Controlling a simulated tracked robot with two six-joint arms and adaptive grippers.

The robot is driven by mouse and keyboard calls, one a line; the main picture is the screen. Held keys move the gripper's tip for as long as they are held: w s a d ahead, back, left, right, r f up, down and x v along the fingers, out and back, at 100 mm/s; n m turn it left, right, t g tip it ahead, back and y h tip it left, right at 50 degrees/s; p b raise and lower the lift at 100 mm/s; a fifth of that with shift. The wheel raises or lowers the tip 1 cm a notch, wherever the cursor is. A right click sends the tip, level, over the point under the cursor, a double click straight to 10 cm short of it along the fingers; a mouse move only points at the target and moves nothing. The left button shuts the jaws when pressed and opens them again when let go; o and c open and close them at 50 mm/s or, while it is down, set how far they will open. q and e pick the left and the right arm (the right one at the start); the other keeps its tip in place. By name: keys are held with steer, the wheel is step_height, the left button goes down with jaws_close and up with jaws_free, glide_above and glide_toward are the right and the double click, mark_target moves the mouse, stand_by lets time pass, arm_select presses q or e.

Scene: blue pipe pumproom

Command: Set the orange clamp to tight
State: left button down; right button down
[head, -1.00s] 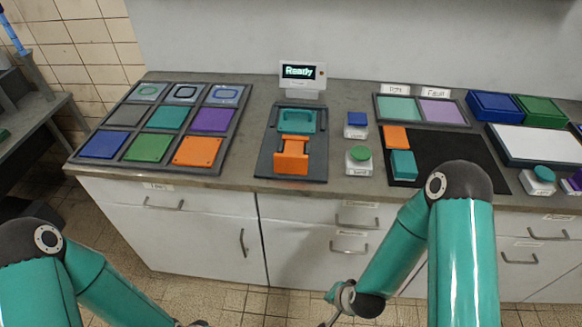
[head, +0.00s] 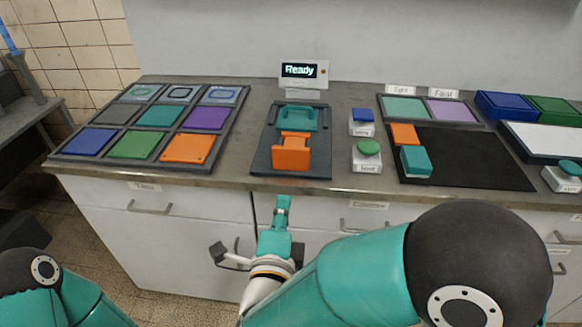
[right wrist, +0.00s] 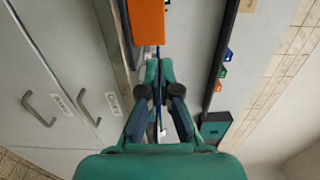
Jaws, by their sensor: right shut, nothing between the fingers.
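The orange clamp (head: 291,153) sits on the front part of a dark fixture plate (head: 261,163) on the counter. A teal block (head: 296,118) is just behind it. In the right wrist view the clamp (right wrist: 147,20) shows at the top, just beyond the fingertips. My right gripper (head: 283,201) is shut and empty. It is in front of the counter's front edge, below the clamp in the picture and apart from it. In the right wrist view its fingertips (right wrist: 159,70) are together. My left gripper is out of view.
A display (head: 303,72) behind the fixture reads "Ready". A tray of coloured tiles (head: 228,128) lies left. A green button (head: 368,147) and a blue button (head: 362,115) stand right of the fixture, beside a black mat (head: 470,165). The counter edge lies between gripper and clamp.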

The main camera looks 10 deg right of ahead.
mark_target(292, 153)
stand_by(0.3)
steer(key=p+x, duration=0.3)
steer(key=x, duration=1.1)
steer(key=shift+f, duration=0.1)
